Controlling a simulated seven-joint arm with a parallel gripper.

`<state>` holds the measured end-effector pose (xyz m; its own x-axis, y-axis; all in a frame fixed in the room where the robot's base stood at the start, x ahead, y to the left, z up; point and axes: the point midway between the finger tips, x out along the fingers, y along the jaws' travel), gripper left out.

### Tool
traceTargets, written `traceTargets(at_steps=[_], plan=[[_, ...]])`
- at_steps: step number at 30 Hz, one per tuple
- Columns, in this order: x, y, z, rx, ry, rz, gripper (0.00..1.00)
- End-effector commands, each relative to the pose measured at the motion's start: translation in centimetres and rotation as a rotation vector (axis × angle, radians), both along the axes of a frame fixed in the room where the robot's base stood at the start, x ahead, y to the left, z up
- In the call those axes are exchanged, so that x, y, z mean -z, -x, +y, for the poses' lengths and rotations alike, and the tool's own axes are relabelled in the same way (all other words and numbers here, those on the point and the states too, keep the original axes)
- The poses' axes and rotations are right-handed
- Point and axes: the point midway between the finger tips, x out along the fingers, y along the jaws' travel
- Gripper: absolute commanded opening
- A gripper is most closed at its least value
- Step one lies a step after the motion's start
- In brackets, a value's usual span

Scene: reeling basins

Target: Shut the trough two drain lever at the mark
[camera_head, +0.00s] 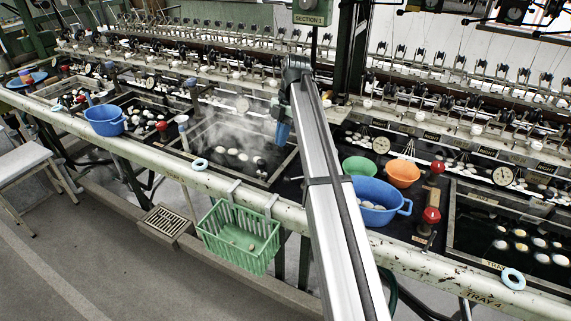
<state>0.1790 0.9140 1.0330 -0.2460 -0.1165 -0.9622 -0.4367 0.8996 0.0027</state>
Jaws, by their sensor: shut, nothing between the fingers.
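My gripper (282,137) hangs at the end of my arm, its fingers shut and empty, small and partly edged by my arm. It is over the right side of the steaming middle trough (228,135). Red-knobbed levers stand along the basins: one (432,215) at the front right beside the blue tub, one (437,168) behind it, and one (161,126) to the left of the steam. I cannot read which trough is number two, and I cannot make out its mark. My arm hides part of the bench between the middle and right troughs.
A white front rail (150,157) runs along the bench, with a green basket (237,238) hung on it. A blue tub (376,196), green bowl (360,166) and orange bowl (402,173) stand right of my arm. Another blue tub (104,120) is left. Reeling machinery lines the back.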

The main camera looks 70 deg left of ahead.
Motion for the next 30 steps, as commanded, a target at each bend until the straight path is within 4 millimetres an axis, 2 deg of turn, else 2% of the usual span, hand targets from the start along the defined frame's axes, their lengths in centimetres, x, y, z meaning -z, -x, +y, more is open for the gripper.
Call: traceTargets(at_steps=[1, 3, 12, 20, 30], plan=[[0.3, 0.8, -1.8, -0.003, -0.01, -0.009, 0.0], [0.6, 1.4, -2.9, 0.013, -0.035, -0.026, 0.0], [1.2, 1.6, -4.0, 0.309, -0.083, -0.086, 0.0], [1.7, 1.1, -4.3, 0.705, -0.114, -0.107, 0.0], [1.4, 0.2, -2.4, 1.349, -0.124, -0.035, 0.0]])
